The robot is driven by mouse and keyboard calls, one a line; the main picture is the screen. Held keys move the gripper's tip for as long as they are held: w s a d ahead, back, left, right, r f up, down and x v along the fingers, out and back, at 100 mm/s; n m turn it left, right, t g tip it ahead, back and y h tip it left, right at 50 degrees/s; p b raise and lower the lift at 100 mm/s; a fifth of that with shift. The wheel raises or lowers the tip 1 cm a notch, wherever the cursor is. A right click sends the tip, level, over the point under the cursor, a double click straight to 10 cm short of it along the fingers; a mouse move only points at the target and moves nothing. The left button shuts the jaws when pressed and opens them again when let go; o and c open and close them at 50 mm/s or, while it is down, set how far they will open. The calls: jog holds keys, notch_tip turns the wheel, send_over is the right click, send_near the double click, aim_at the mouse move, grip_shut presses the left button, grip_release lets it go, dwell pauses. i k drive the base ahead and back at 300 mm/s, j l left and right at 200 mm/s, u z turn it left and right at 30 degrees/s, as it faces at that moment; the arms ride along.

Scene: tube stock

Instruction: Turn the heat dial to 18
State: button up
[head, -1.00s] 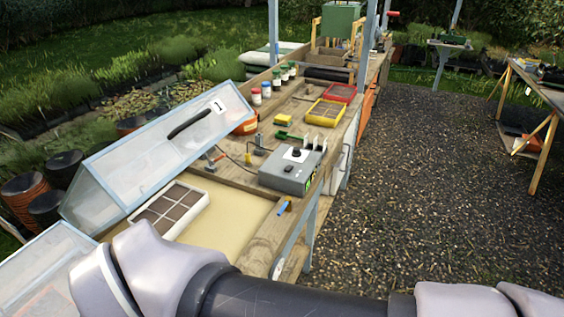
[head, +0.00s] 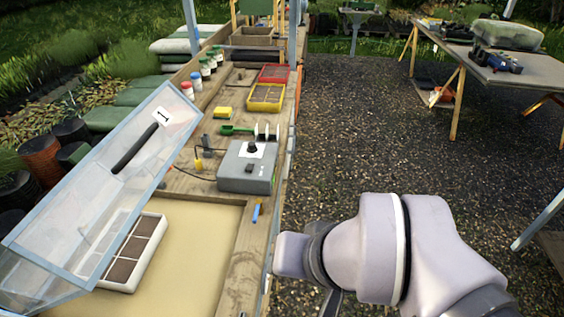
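A grey control box (head: 246,170) sits on the wooden bench, near its right edge. A black dial knob (head: 252,147) stands on a white label on top of the box. A small dark switch (head: 249,168) sits in front of the knob. The dial's numbers and pointer are too small to read. My arm crosses the lower right of the head view, to the right of the bench and in front of the box. My gripper itself is not clearly visible, so its state does not show.
A propped clear lid (head: 100,180) marked 1 rises over a sand bed (head: 190,250) with a white seed tray (head: 153,240). Yellow (head: 266,106) and red trays (head: 274,80) stand farther back.

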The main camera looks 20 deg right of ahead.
aim_at(252, 148)
jog(key=i+l, duration=0.25)
jog(key=i, duration=0.2)
jog(key=i+l, duration=0.3)
jog(key=i, duration=0.2)
jog(key=z, duration=0.05)
